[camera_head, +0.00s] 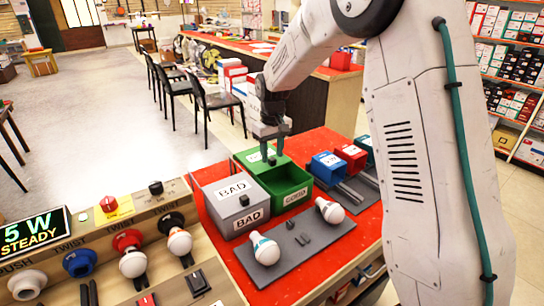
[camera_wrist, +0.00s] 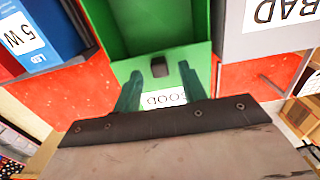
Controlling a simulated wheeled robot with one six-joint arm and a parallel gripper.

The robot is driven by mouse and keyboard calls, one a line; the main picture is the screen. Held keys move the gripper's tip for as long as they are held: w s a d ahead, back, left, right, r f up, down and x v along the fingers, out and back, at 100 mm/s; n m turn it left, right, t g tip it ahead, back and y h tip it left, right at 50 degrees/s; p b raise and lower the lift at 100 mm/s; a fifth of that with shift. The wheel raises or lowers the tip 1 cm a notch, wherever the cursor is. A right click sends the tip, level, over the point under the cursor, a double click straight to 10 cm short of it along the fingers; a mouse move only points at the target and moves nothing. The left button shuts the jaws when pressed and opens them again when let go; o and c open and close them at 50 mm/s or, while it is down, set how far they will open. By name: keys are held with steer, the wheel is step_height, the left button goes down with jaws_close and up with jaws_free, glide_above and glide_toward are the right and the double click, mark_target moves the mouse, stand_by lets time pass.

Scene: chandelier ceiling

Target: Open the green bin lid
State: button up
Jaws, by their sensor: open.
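The green bin (camera_head: 290,199), labelled GOOD on its front, stands on the red table top. Its near part is uncovered, showing a green interior (camera_wrist: 150,25) with no contents visible. The green lid (camera_head: 247,157) sits back over the far part of the bin. In the wrist view the lid's dark knob (camera_wrist: 158,67) and upside-down white label show. My gripper (camera_head: 271,158) is over the lid at the far end. In the wrist view my gripper's (camera_wrist: 160,72) two fingers are apart, one on either side of the knob; I cannot tell whether they touch it.
A grey BAD bin (camera_head: 235,212) with a knobbed lid stands just left. Blue (camera_head: 327,168) and red (camera_head: 351,157) boxes stand right. Two bulbs (camera_head: 265,249) (camera_head: 330,210) lie on a grey tray (camera_head: 298,258) in front. A bulb panel (camera_head: 130,235) fills the near left.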

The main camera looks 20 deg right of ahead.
step_height(320, 180, up, 6)
steer(key=shift+r, duration=0.1)
stand_by(0.5)
steer(key=s+r+m, duration=0.1)
steer(key=s+r, duration=0.2)
steer(key=s, duration=1.7)
steer(key=s+r+m+t, duration=0.1)
steer(key=s+r, duration=0.3)
steer(key=s, duration=1.6)
steer(key=shift+s+r+m, duration=0.2)
steer(key=shift+m, duration=0.1)
